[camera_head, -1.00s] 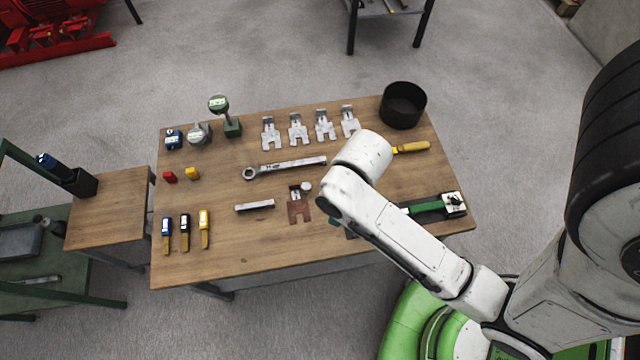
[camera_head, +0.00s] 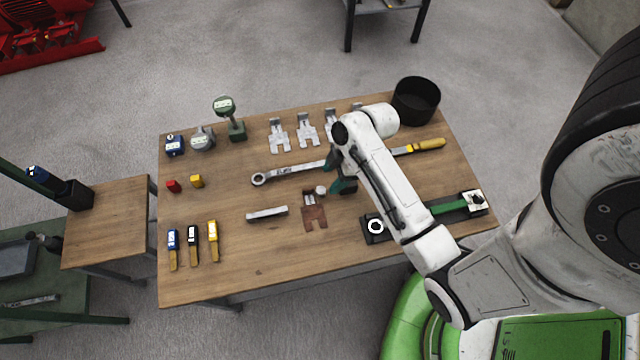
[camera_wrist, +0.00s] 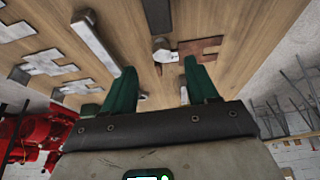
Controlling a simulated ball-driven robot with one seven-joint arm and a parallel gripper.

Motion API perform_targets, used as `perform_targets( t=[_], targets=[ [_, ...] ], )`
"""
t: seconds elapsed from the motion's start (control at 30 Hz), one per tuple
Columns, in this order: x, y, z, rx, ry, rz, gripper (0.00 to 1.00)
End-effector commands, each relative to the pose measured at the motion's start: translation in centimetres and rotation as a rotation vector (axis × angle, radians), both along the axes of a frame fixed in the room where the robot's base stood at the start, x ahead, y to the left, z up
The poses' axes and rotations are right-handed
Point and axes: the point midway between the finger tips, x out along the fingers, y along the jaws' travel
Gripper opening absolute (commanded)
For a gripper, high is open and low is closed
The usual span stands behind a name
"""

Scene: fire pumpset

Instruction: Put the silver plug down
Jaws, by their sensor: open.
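A small silver plug (camera_head: 321,190) sits on the wooden table, at the upper right of a rust-brown slotted plate (camera_head: 315,217). In the wrist view the plug (camera_wrist: 162,48) shows beyond my fingertips, roughly between their lines, with the brown plate (camera_wrist: 203,46) to its right. My gripper (camera_head: 338,175) is just right of the plug, partly hidden by my arm. In the wrist view my gripper (camera_wrist: 157,68) has its two green fingers wide apart, with nothing between them. The plug stands apart from both fingers.
A long wrench (camera_head: 290,172) lies close to my gripper, behind the plug. A silver bar (camera_head: 267,214) lies left of the brown plate. Slotted silver plates (camera_head: 307,130) and a black bowl (camera_head: 416,100) stand at the back.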

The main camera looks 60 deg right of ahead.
Motion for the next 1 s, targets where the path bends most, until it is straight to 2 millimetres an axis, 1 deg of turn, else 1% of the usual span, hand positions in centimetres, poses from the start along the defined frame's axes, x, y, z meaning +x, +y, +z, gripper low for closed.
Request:
perform_targets(
  t=[0.03, 0.23, 0.4, 0.5, 0.6, 0.8, 0.87, 1.0],
  targets=[
    [0.1, 0.1, -0.5, 0.000, 0.001, 0.000, 0.58],
    [0.5, 0.5, -1.7, 0.000, 0.002, -0.001, 0.58],
    [1.2, 1.2, -4.1, 0.001, 0.002, -0.001, 0.58],
    [1.6, 1.5, -5.1, 0.000, 0.001, -0.001, 0.58],
    [1.7, 1.6, -5.6, -0.001, 0.001, 0.000, 0.58],
    [1.7, 1.6, -5.6, -0.001, 0.000, 0.000, 0.58],
    [1.7, 1.6, -5.6, -0.001, 0.000, 0.000, 0.55],
    [1.7, 1.6, -5.6, -0.001, 0.000, 0.000, 0.41]
  ],
)
